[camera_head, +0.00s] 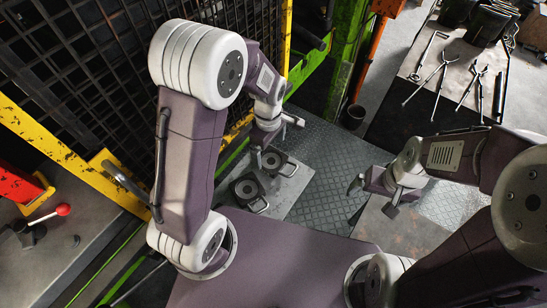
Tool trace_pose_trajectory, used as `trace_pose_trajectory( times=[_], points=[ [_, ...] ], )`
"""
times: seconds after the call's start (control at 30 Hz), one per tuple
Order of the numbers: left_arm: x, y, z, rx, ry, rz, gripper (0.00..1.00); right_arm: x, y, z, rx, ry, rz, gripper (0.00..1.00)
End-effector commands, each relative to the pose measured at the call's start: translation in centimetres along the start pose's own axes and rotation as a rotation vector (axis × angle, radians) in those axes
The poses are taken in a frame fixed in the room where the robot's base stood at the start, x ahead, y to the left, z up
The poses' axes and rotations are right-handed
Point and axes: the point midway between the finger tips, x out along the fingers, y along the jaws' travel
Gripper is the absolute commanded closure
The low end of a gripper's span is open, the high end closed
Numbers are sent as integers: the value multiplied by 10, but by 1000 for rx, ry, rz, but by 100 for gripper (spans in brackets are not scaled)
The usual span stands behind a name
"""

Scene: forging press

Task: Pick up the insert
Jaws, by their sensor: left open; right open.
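Two dark square blocks with round centres and wire handles sit on a light grey plate (290,191) in the middle of the camera_head view. The nearer insert (247,189) is fully visible. The farther insert (274,160) is partly hidden by my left gripper. My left gripper (274,146) is open and empty, appearing over the farther insert's far edge. I cannot tell its exact height. My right gripper (373,198) is open and empty, well to the right of both inserts.
A yellow-framed black mesh guard (75,85) stands at the left. Tongs and other tools lie on a table (420,97) at the upper right. Checkered metal floor (338,160) lies open between the grippers.

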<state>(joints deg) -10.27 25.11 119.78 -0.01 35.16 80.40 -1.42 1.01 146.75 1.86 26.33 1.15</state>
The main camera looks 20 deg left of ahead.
Motion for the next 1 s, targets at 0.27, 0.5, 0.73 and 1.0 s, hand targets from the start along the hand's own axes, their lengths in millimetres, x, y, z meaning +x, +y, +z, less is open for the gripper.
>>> trace_pose_trajectory(
  times=[0.27, 0.5, 0.73, 1.0],
  points=[
    [19, 0, 0, 1, 0, -2, 0, -5, 0, -1, 0, 0, 0, 0],
    [60, -1, 0, 1, 0, -3, 0, -14, 0, -2, 0, 1, 0, 0],
    [67, 0, -1, 1, 1, 2, 0, -13, 0, -2, 0, 1, 0, 0],
    [66, 0, -1, 1, 1, 2, 61, -13, 0, -2, 0, 1, 0, 0]
  ],
)
